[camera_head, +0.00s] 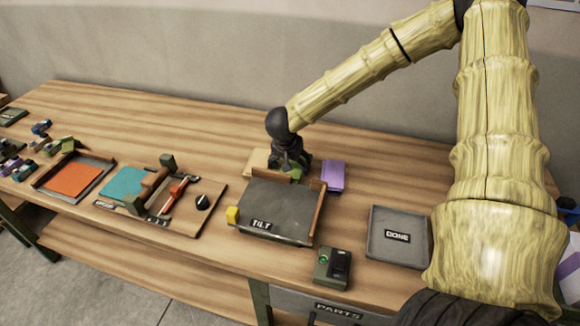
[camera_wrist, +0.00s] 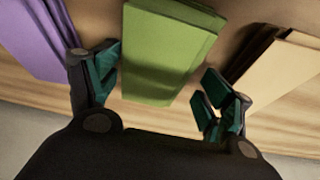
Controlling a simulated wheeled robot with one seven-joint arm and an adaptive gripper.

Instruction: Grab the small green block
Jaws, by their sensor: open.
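The small green block (camera_wrist: 168,50) stands between the two fingers of my gripper (camera_wrist: 158,82) in the wrist view, with a gap visible on both sides. My gripper is open, with the left finger close to the block and the right finger farther off. In the head view my gripper (camera_head: 291,164) points down behind the tilt tray, and only a sliver of the green block (camera_head: 296,174) shows beneath it. Whether the fingers reach well down its sides is hard to tell.
A purple block (camera_head: 333,175) stands right of my gripper and a tan block (camera_head: 258,162) left of it. The dark TILT tray (camera_head: 272,208) lies in front. The grey DONE tray (camera_head: 398,252) is to the right. Bare tabletop (camera_head: 200,130) lies behind and left.

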